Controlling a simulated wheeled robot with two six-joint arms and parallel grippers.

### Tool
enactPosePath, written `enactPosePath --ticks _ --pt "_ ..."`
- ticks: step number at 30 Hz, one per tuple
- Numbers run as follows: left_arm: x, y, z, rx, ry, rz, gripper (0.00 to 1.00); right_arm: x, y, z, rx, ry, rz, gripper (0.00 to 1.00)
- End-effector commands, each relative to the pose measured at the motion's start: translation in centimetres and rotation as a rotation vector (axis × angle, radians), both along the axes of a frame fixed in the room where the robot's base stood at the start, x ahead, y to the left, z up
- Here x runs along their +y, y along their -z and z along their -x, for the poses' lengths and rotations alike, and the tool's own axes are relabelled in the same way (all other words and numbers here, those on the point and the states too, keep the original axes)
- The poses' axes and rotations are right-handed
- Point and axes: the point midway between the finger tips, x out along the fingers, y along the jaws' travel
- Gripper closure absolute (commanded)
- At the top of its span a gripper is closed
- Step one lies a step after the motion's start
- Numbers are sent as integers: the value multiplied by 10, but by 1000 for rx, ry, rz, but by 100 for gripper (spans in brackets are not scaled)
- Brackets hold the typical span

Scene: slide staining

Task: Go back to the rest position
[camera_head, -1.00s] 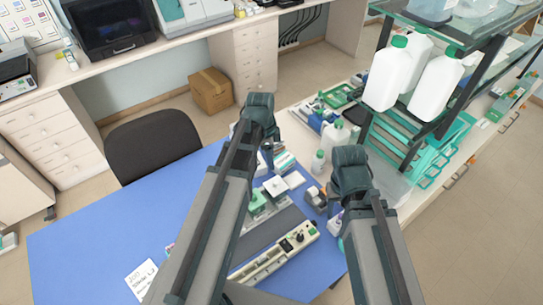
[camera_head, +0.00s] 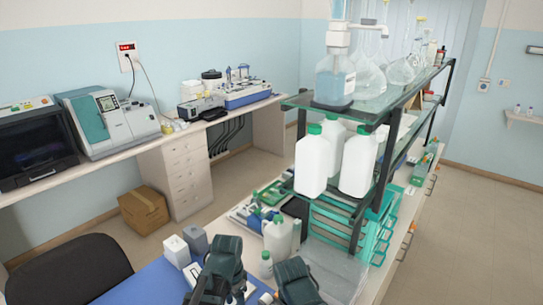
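My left gripper (camera_head: 215,284) and my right gripper (camera_head: 298,284) show at the bottom of the head view, close together over the right end of the blue bench top (camera_head: 140,287). Only the dark upper parts of the two arms are in frame. Their fingertips are hidden, so I cannot tell whether either is open or holds anything.
White bottles with green caps (camera_head: 312,162) stand on the glass-shelved rack at right. Smaller white bottles (camera_head: 277,238) and two small boxes (camera_head: 174,250) stand near my arms. A black chair (camera_head: 70,272) is at lower left, a cardboard box (camera_head: 143,208) on the floor. Open floor lies at right.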

Motion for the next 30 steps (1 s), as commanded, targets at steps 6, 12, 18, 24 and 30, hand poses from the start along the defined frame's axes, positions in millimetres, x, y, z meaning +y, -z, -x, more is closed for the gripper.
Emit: enactPosePath --ticks 6,12,18,24,30 --pt "-37 59 53 3 -305 -86 41 0 59 0 -1 -4 1 50" --pt "-49 72 73 -11 -456 -126 41 0 73 0 -1 -6 1 50" --pt "-50 71 74 -14 -485 -131 41 0 73 0 -1 -7 1 50" --pt "-50 71 74 -14 -483 -130 41 0 72 0 -1 -6 1 50" --pt "-50 71 74 -14 -483 -130 41 0 73 0 -1 -6 1 50"
